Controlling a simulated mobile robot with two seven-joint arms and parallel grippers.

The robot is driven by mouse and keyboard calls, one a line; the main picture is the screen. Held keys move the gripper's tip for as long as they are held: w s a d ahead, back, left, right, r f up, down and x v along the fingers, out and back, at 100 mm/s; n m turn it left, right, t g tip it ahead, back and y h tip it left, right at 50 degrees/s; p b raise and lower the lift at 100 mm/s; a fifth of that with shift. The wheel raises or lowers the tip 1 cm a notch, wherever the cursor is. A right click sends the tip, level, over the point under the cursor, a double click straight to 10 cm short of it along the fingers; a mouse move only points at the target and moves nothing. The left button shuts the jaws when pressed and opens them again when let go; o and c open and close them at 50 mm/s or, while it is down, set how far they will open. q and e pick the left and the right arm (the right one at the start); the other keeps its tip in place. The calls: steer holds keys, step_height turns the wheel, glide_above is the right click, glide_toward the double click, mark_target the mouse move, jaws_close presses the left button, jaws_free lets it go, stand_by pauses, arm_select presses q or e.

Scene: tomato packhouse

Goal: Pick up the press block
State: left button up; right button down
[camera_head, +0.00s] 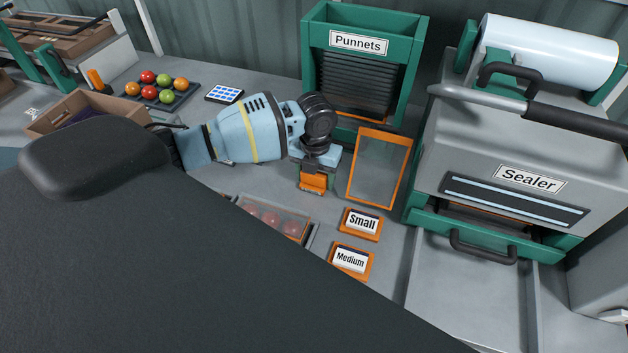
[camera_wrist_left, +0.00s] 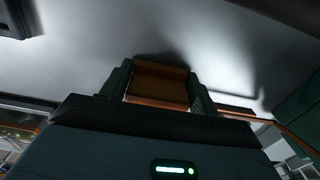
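The press block (camera_head: 312,182) is a small orange block under my left gripper, beside the orange-framed clear panel. My left gripper (camera_head: 314,170) points down onto it, with its fingers on either side. In the left wrist view the orange-brown press block (camera_wrist_left: 158,84) fills the gap between the two dark green fingers of my left gripper (camera_wrist_left: 160,90), which look shut on it. I cannot tell whether its underside touches the grey counter. My right gripper is not in view.
The orange-framed panel (camera_head: 380,168) stands close right of the gripper, below the green punnet dispenser (camera_head: 415,45). Labelled blocks Small (camera_head: 361,223) and Medium (camera_head: 351,261) and a tomato punnet (camera_head: 273,218) lie nearer. The sealer (camera_head: 530,150) stands right.

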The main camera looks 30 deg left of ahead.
arm_select(q)
steer(key=c, duration=0.4)
steer(key=shift+c, duration=0.6)
steer(key=shift+r, duration=0.1)
step_height(320, 180, up, 9)
steer(key=shift+f, duration=0.15)
steer(key=shift+r, duration=0.6)
